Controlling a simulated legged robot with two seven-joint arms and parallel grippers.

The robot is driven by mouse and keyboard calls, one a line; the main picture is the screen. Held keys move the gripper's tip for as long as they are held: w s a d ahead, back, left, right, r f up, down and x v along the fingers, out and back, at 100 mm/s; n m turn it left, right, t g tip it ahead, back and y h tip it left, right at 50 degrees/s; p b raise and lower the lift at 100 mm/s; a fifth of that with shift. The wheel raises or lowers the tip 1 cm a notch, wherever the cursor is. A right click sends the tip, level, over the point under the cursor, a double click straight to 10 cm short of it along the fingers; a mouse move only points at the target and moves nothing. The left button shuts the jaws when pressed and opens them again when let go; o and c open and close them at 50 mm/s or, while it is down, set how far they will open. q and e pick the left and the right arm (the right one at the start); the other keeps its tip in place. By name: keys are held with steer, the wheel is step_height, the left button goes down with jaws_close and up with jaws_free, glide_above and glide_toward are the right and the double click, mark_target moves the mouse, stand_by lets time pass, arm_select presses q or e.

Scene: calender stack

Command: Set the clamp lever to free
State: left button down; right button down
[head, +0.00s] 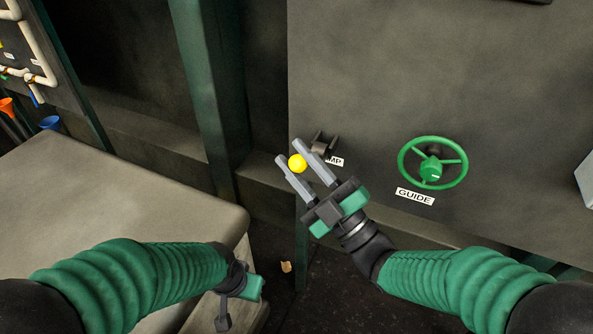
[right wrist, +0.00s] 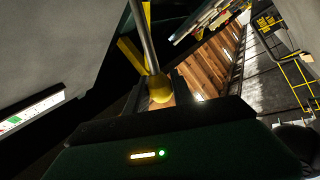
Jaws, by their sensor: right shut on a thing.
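The clamp lever ends in a yellow ball knob (head: 297,163), in front of the grey panel. A dark bracket (head: 323,144) and a partly hidden label ending in "MP" (head: 335,161) are just behind it. My right gripper (head: 290,151) is shut on the knob, one finger on each side. In the right wrist view the knob (right wrist: 159,89) sits between the fingers, and the lever's grey rod (right wrist: 142,35) runs up from it. My left gripper (head: 236,297) is low, over the bench's front corner, away from the lever; its fingers are not clear.
A green handwheel (head: 433,163) with a "GUIDE" label (head: 415,196) is on the panel, right of the lever. A pale bench (head: 120,200) fills the left. A green post (head: 207,90) stands between bench and panel. Pipes (head: 38,45) and funnels (head: 49,122) are far left.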

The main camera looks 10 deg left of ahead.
steer(key=shift+f+n+b, duration=0.3)
steer(key=shift+f, duration=0.1)
steer(key=shift+s+f, duration=0.1)
steer(key=c, duration=1.4)
jaws_free()
steer(key=shift+d, duration=0.1)
steer(key=o, duration=0.3)
steer(key=shift+d, duration=0.1)
steer(key=shift+r, duration=0.2)
steer(key=shift+s, duration=0.1)
